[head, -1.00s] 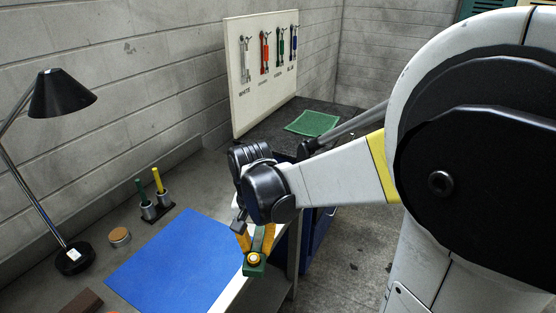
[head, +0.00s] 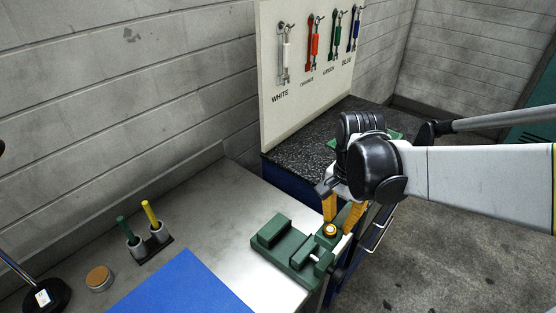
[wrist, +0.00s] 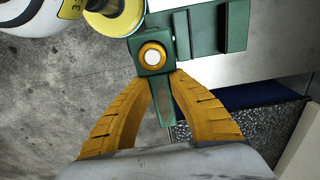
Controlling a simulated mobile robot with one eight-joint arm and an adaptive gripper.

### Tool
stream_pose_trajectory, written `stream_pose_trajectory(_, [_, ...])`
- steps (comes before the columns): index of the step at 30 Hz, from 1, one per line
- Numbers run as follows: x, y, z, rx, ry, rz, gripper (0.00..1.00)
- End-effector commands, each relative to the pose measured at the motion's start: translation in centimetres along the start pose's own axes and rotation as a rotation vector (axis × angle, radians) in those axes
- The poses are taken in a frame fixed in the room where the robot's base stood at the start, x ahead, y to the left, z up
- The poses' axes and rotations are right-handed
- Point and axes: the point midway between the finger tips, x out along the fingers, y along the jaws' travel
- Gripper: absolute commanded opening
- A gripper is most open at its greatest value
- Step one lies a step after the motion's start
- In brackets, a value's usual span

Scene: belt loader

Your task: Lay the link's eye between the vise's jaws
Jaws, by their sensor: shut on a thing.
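The green vise (head: 272,231) stands on the bench near its right edge, with a gap between its jaw blocks. My gripper (head: 337,221) is shut on the link (head: 330,232), at the right of the vise. In the wrist view, the fingers (wrist: 162,84) hold the link's green shank (wrist: 164,106). Its square eye, with a brass ring and white centre (wrist: 152,57), sticks out beyond the fingertips. The vise (wrist: 212,28) lies just right of the eye there. The eye appears beside the jaws, not in the gap; I cannot tell its height or whether they touch.
Behind is a board (head: 300,100) with hanging coloured links, beside a dark speckled counter (head: 300,153). Open floor lies right.

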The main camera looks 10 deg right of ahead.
Motion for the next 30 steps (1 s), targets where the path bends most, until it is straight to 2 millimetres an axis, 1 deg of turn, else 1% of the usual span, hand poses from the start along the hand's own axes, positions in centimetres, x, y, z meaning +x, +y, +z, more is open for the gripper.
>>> stream_pose_trajectory(3, [1.8,-2.5,-0.1,-0.005,0.0,0.0,0.0])
stream_pose_trajectory(9, [4.7,-7.3,-0.3,-0.005,0.0,0.0,0.0])
stream_pose_trajectory(12, [5.7,-9.1,-0.4,-0.003,0.0,0.0,0.0])
stream_pose_trajectory(15, [6.3,-10.3,-0.5,-0.003,0.0,0.0,0.0])
stream_pose_trajectory(20, [6.8,-10.8,-0.5,-0.001,0.0,0.0,0.0])
stream_pose_trajectory(23, [8.0,-10.8,-0.5,0.0,0.0,0.0,0.0])
stream_pose_trajectory(27, [10.2,-10.8,-0.5,-0.001,0.0,0.0,0.0])
stream_pose_trajectory(30, [10.7,-10.8,-0.5,-0.001,0.0,0.0,0.0])
